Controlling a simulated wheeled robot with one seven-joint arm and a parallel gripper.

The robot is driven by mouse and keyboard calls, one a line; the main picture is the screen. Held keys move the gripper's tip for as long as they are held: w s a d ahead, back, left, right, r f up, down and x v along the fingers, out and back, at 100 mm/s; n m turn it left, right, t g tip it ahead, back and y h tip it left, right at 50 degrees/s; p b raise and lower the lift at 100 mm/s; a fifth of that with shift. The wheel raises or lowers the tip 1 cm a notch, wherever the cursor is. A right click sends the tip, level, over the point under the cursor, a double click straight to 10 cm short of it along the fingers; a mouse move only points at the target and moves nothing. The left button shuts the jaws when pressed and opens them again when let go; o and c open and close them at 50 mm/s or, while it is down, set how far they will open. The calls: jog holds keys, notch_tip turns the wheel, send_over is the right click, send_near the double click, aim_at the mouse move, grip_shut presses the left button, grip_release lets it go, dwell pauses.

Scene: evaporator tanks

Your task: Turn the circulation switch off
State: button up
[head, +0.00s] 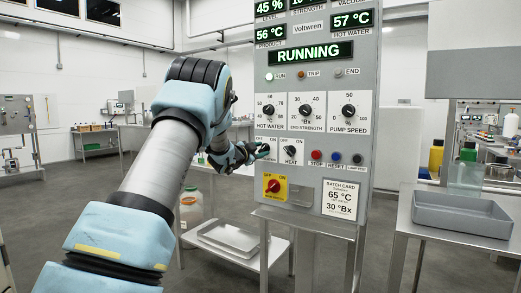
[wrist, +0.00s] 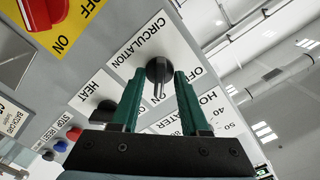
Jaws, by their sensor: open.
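The circulation switch is a black rotary knob with a pale pointer line on a white plate labelled CIRCULATION. In the wrist view the knob (wrist: 158,68) sits between the tips of my gripper (wrist: 160,78), whose green fingers are apart on either side of it. I cannot tell whether they touch it. The pointer faces down the wrist picture, towards my palm. In the head view my gripper (head: 262,150) is at the panel and covers most of this switch.
The HEAT knob (head: 290,150) is close to the right. The red main switch (head: 273,186) on yellow is below. The stop button (head: 316,155) and reset button (head: 336,157) are further right. The display (head: 309,52) reads RUNNING. A tray (head: 462,214) lies on the right table.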

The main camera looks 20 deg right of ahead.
jog(key=shift+c, duration=0.3)
grip_shut()
dwell(0.3)
